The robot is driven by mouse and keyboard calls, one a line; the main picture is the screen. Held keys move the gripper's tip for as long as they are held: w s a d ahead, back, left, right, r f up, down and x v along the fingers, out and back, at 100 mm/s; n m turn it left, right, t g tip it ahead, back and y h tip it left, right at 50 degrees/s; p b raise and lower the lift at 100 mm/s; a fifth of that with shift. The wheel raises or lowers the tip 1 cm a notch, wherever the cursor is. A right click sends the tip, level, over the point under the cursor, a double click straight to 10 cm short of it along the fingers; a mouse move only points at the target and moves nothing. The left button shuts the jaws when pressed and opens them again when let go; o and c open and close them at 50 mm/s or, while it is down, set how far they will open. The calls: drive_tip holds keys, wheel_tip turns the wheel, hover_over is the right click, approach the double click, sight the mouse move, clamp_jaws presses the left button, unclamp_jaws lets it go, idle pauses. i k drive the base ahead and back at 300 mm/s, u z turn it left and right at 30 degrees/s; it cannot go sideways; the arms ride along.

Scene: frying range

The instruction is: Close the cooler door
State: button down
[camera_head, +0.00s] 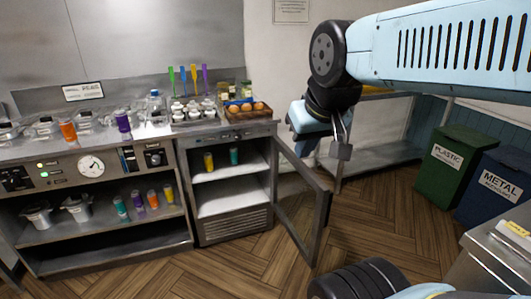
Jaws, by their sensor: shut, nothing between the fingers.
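The cooler (231,222) stands under the counter, left of centre, with two lit shelves showing. A yellow bottle (209,162) and a teal bottle (234,156) stand on its upper shelf. Its door (323,222) is open, swung out to the right on the cooler's right side, with a dark frame around a see-through pane. My gripper (341,152) is shut and empty. It hangs above and to the right of the door's top edge in the picture; I cannot tell how far apart they are.
A green plastic bin (448,158) and a dark blue metal bin (495,187) stand at the right. A grey counter corner (495,245) is at the lower right. The wooden floor (215,270) before the cooler is clear.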

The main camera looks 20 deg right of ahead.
sight(324, 197)
drive_tip(key=i, duration=1.05)
drive_tip(key=z, duration=0.65)
